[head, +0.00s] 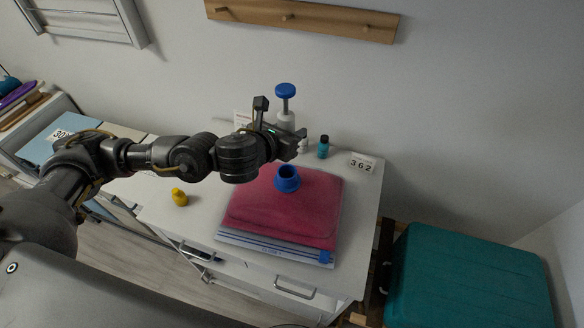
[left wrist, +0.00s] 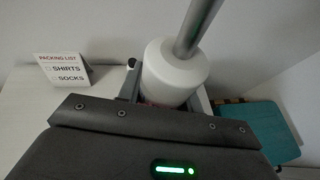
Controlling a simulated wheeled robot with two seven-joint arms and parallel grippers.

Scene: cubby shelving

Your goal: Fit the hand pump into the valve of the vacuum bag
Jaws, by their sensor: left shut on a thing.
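The hand pump (head: 286,119) has a blue knob handle, a metal rod and a white body. My left gripper (head: 296,140) is shut on its white body and holds it upright. In the left wrist view the pump's white body (left wrist: 174,73) and rod rise between the jaws (left wrist: 168,97). The pump's lower end is hidden behind the gripper. The vacuum bag (head: 290,215) is a pink-red packed bag lying on the white cabinet top. Its blue ring-shaped valve (head: 287,178) is open upward at the bag's back edge, below and in front of the gripper in the head view. My right gripper is not in view.
A packing list card (left wrist: 65,69) stands at the back. A teal lidded box (head: 470,275) is at right.

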